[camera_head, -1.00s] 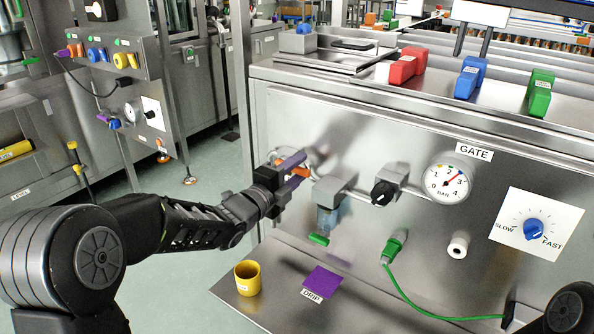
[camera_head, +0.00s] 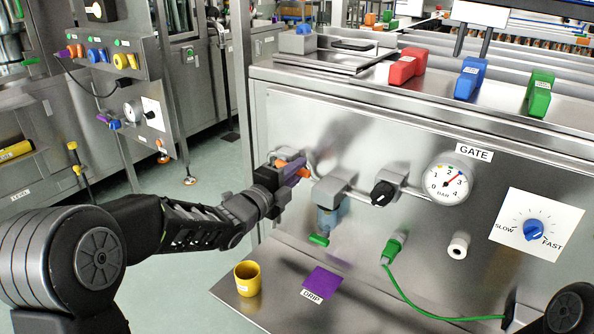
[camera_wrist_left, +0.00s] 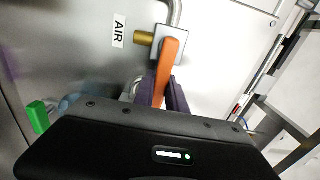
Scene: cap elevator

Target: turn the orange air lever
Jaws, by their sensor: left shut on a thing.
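The orange air lever (camera_head: 280,164) is at the left end of the steel panel, partly hidden by my left gripper (camera_head: 296,168). In the left wrist view the lever (camera_wrist_left: 168,64) runs from its metal valve block down between the purple fingers of my left gripper (camera_wrist_left: 165,94). The gripper is shut on the lever's free end. The AIR label (camera_wrist_left: 118,31) is beside the valve, next to a brass fitting (camera_wrist_left: 145,38). My right gripper does not show in the head view.
Right of the lever are a grey filter unit (camera_head: 329,192) with a green drain tap (camera_head: 319,240), a black knob (camera_head: 382,193) and a pressure gauge (camera_head: 447,184). Below, a shelf holds a yellow cup (camera_head: 247,278) and a purple pad (camera_head: 323,282).

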